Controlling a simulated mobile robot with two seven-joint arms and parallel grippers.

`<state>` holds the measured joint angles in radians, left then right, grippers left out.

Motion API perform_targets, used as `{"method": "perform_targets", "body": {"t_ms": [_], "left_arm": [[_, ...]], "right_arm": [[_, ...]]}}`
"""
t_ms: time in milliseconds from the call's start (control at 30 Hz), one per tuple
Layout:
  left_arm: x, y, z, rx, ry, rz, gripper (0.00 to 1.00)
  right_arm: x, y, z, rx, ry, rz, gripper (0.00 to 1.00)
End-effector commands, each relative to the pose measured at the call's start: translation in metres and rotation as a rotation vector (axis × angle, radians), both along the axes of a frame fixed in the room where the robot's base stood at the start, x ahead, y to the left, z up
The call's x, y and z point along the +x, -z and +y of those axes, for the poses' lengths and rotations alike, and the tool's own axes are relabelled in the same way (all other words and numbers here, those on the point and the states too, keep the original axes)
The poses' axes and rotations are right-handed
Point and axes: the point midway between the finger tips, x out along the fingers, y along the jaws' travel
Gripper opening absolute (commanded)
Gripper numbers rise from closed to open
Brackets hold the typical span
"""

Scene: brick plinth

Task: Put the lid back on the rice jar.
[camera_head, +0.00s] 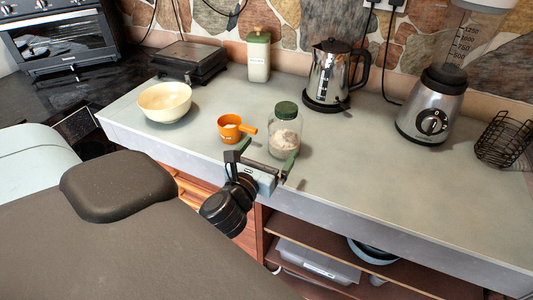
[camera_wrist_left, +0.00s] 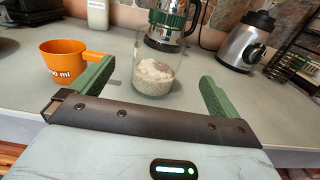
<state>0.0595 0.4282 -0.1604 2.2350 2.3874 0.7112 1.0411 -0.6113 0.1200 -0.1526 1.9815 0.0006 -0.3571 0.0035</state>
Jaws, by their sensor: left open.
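The glass rice jar (camera_head: 284,143) stands upright near the counter's front edge, partly filled with pale grains. It also shows in the left wrist view (camera_wrist_left: 154,76). The green lid (camera_head: 286,110) is on top of the jar; in the left wrist view its ridged side (camera_wrist_left: 166,20) shows at the top edge. I cannot tell whether it is fully seated. My left gripper (camera_head: 264,162) is open and empty, low in front of the jar. In the left wrist view the jar appears between its green fingers, slightly beyond the tips. My right gripper is not in view.
An orange measuring cup (camera_head: 231,128) stands just left of the jar, close to my left finger. A cream bowl (camera_head: 165,102), a green-lidded canister (camera_head: 258,58), a kettle (camera_head: 332,73), a blender (camera_head: 434,107) and a wire basket (camera_head: 502,140) stand around. The counter's right front is clear.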

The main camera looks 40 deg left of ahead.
Motion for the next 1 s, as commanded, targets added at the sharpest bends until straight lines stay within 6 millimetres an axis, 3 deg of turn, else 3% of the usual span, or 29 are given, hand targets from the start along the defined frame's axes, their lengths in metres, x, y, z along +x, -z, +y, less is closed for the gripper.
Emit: {"method": "perform_targets", "body": {"t_ms": [733,867,1000], "left_arm": [[-0.007,0.000,-0.001,0.014,0.000,-0.001,1.00],[-0.011,0.004,-0.003,0.107,-0.001,-0.004,1.00],[-0.021,0.010,-0.009,0.325,0.006,-0.010,1.00]], "right_arm": [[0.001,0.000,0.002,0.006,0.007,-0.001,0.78],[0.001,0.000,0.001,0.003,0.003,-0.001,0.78],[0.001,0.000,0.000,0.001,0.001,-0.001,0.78]]}}
